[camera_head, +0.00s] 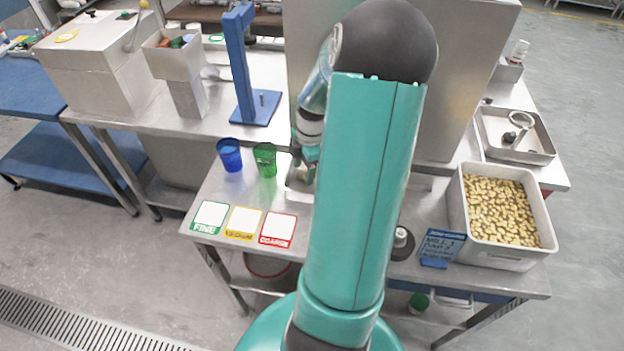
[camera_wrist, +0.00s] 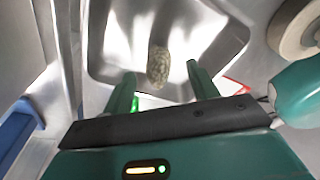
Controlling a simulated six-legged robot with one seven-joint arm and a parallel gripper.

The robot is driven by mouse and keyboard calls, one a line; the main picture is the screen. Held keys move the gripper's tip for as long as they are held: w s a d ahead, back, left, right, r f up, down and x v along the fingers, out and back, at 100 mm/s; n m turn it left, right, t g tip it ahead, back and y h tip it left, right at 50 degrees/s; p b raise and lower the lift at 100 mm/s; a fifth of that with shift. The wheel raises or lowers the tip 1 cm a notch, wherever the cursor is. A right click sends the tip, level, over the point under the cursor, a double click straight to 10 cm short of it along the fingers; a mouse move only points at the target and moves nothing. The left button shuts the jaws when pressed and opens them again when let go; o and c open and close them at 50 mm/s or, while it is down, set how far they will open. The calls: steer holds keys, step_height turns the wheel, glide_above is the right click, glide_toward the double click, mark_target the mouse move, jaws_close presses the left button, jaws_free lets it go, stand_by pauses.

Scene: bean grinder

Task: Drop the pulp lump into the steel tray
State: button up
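The pulp lump (camera_wrist: 158,66) is a rough, grey-beige oblong piece in the wrist view. It appears between and beyond my fingertips, over the floor of the steel tray (camera_wrist: 112,42). I cannot tell whether it touches the tray floor or is just above it. My gripper (camera_wrist: 161,70) is open, with a visible gap between each green finger and the lump. In the head view, my gripper (camera_head: 307,163) points down at the tray (camera_head: 296,184), which my arm mostly hides. The lump does not show there.
A blue cup (camera_head: 230,155) and a green cup (camera_head: 265,160) stand left of my gripper. FINE, MEDIUM and COARSE cards (camera_head: 243,222) lie along the front edge. A bin of beans (camera_head: 548,238) stands on the right. A blue stand (camera_head: 243,65) rises behind the cups.

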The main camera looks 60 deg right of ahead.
step_height(320, 180, up, 14)
steer(key=d, duration=0.1)
steer(key=shift+s+d+f, duration=0.15)
steer(key=shift+s+d, duration=0.25)
steer(key=shift+s, duration=0.05)
stand_by(0.5)
steer(key=w+a+r+m+h, duration=0.1)
steer(key=w+a+r+m, duration=0.2)
steer(key=a, duration=0.6)
steer(key=w+a+r+m+h, duration=0.2)
steer(key=a+r, duration=0.3)
steer(key=a, duration=0.5)
steer(key=s+a+r+m+t, duration=0.1)
steer(key=s+a+m+t, duration=0.1)
steer(key=a, duration=0.7)
steer(key=s+a+r+m+t+y, duration=0.1)
steer(key=s+a+m+t, duration=0.1)
steer(key=s+a+m, duration=0.3)
steer(key=a, duration=0.4)
steer(key=shift+a+r+t, duration=0.15)
steer(key=shift+r+t, duration=0.1)
steer(key=shift+t, duration=0.15)
